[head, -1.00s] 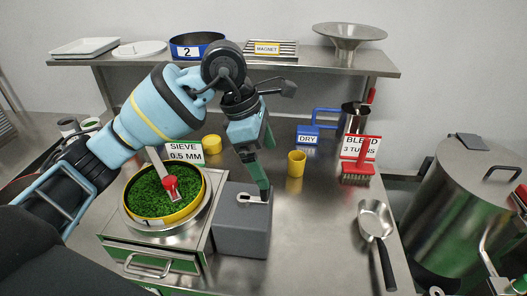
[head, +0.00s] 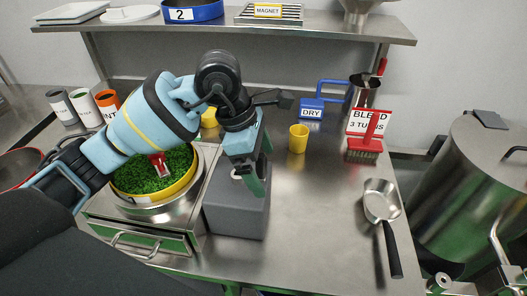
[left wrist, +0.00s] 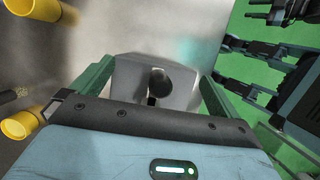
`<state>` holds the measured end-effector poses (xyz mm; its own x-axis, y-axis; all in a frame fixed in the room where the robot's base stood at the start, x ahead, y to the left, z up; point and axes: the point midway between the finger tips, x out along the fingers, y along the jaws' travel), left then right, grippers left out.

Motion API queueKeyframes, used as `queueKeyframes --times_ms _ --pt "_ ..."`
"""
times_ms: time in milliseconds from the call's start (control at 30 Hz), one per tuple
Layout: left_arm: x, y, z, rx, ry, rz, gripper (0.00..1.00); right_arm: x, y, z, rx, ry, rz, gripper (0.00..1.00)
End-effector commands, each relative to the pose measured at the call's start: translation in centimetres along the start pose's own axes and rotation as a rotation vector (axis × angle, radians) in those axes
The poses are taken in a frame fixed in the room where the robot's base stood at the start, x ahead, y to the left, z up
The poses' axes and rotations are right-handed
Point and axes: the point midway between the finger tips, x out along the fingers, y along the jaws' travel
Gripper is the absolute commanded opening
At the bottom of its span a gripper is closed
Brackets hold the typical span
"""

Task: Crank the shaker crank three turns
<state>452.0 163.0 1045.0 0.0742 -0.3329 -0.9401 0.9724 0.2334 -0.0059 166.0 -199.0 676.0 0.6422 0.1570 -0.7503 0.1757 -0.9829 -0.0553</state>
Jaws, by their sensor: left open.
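In the left wrist view a dark round crank knob (left wrist: 160,84) lies between the fingers, with the grey block (left wrist: 185,98) below. My left gripper (head: 255,180) is open and points down at the crank. I cannot tell whether a finger touches the knob. My right gripper is not clearly in view.
Yellow cups (head: 298,138) stand behind the block. A shelf (head: 330,32) spans the back. The table right of the block is clear.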

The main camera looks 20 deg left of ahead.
Motion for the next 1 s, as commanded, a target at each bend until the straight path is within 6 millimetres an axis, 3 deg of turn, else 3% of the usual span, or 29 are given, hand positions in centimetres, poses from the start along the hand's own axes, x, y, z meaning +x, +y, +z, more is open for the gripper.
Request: queueKeyframes --times_ms 667,1000 --pt "1.2 0.1 -0.4 0.002 -0.002 0.006 1.0 0.2 0.2 0.7 -0.009 -0.011 -0.002 0.36" --pt "1.2 0.1 -0.4 0.002 -0.002 0.006 0.58 0.2 0.2 0.8 -0.009 -0.013 -0.002 0.36"
